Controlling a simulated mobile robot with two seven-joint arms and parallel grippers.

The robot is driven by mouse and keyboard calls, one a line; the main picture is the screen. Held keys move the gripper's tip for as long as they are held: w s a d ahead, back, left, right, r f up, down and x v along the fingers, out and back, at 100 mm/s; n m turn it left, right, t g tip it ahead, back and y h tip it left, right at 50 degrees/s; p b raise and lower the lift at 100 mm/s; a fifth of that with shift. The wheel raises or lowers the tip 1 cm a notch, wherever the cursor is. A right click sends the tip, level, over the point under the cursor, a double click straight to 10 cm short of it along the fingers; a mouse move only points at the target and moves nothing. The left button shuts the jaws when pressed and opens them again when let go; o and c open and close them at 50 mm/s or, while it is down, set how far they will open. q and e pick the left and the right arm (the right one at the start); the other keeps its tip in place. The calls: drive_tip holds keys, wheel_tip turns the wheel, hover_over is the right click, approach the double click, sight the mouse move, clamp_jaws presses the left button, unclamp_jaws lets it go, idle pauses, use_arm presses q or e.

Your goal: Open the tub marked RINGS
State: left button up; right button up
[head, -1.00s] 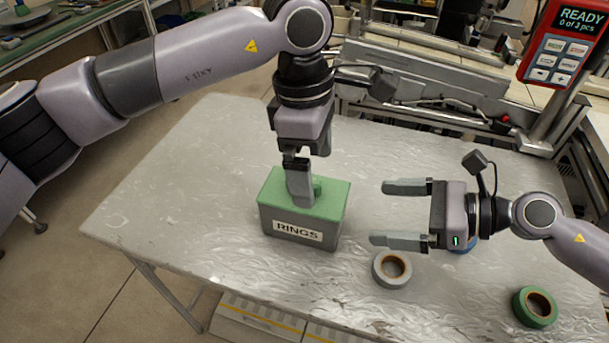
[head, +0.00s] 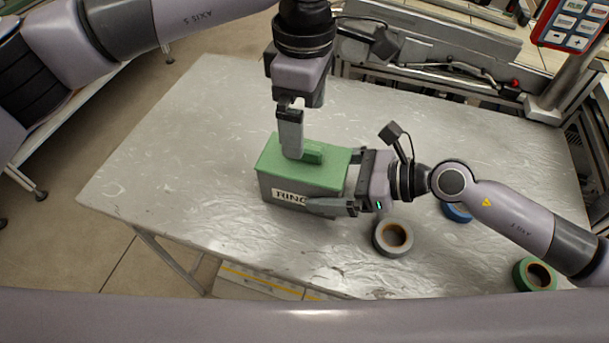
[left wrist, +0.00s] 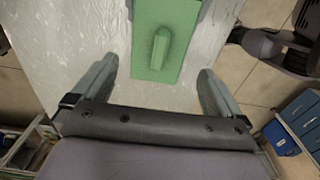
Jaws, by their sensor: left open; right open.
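The grey tub (head: 267,185) with a green lid (head: 285,158) and a partly covered RINGS label stands on the metal table. The lid lies flat on it, with a raised bar handle (left wrist: 159,48). My left gripper (head: 291,150) points down over the lid, open. In the left wrist view the handle shows between its spread fingers, apart from both. My right gripper (head: 335,182) is open at the tub's right end. One finger lies along the tub's front, over part of the label; the other is mostly hidden behind. Whether they touch the walls I cannot tell.
A grey tape reel (head: 393,238) lies right of the tub, below my right gripper. A blue reel (head: 457,212) is partly hidden by my right arm. A green reel (head: 535,274) lies at the table's right. The table's left part (head: 170,170) is clear.

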sight(305, 178)
drive_tip(key=shift+w+a+f, duration=0.2)
drive_tip(key=shift+a+f, duration=0.05)
drive_tip(key=shift+a, duration=0.35)
drive_tip(key=c, duration=1.1)
use_arm(q)
wheel_tip(305, 178, up, 4)
drive_tip(key=r, duration=0.1)
wheel_tip(305, 178, down, 12)
drive_tip(key=shift+f, duration=0.1)
drive_tip(key=c, duration=0.8)
drive_tip(key=shift+r, duration=0.25)
